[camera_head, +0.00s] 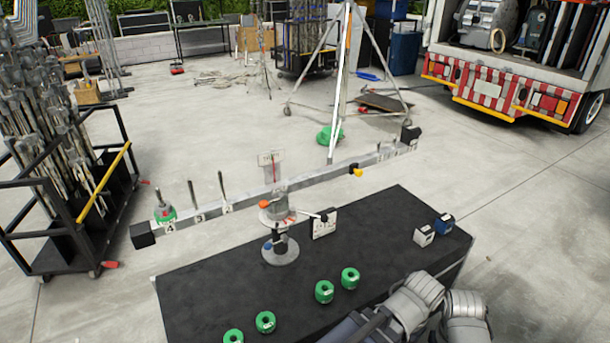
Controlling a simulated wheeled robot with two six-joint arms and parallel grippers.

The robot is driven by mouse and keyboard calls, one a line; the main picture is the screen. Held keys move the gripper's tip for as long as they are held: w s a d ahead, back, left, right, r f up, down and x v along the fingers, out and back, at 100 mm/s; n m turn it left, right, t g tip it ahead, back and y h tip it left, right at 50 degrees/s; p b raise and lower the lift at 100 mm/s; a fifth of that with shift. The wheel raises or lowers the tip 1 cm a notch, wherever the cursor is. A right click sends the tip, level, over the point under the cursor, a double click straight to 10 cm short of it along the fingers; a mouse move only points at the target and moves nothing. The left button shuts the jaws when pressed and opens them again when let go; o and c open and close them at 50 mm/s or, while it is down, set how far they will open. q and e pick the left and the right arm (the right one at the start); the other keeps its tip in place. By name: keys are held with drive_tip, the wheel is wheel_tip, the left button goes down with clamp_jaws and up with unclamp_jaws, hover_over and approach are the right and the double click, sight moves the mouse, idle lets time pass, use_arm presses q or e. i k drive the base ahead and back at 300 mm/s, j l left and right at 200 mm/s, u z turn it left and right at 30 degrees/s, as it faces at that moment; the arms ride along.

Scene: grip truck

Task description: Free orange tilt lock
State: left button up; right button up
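The orange tilt lock (263,204) is a small orange knob on the left side of the grey-white tilt head (280,215). The head stands on a round pedestal base (281,252) on the black table. A long grey beam (240,200) runs across the head, its left end lower in the picture than its right. A blue knob (268,246) sits lower on the pedestal, and a black-tipped handle (322,217) sticks out to the right. Grey links of my own arm show at the lower right, apart from the head. Neither gripper's fingers can be seen.
Several green rings lie on the front of the black table (210,290). A white box (424,235) and a blue box (444,223) stand at its right. Another green ring (165,213) and upright pins are on the beam's left part. A black cart (75,220) stands left.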

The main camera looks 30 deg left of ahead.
sight(264, 204)
drive_tip(key=u, duration=1.15)
